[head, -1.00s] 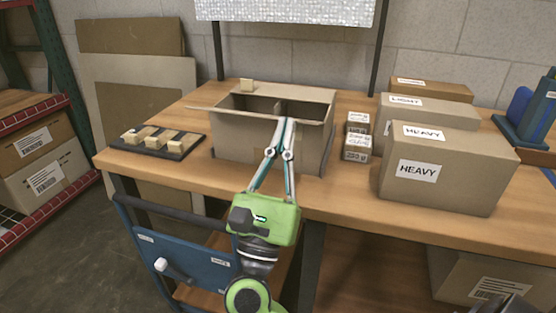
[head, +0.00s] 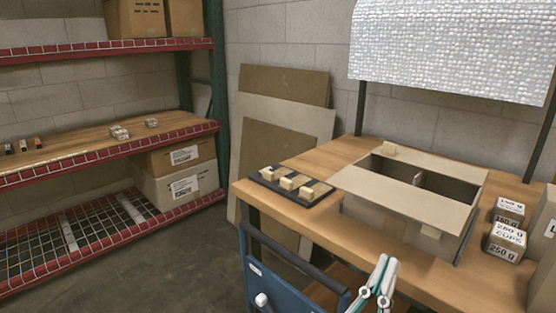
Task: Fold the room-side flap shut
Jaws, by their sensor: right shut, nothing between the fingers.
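The open-topped cardboard box (head: 407,232) stands on the wooden bench, right of centre in the head view. Its room-side flap (head: 405,197) is a wide, roughly level panel along the near top edge. I cannot tell whether it leans slightly in or out. Behind it the box's dark inside and a divider (head: 418,179) still show. The far flap (head: 432,164) lies along the back edge. My right gripper (head: 378,284) is shut and empty at the bottom edge, in front of the bench and apart from the box. My left gripper is out of view.
A dark tray (head: 309,198) with small wooden blocks sits left of the box. Small labelled cartons (head: 507,240) stand close at its right. A blue cart (head: 280,285) is below the bench. A red-edged shelf rack (head: 110,139) fills the left.

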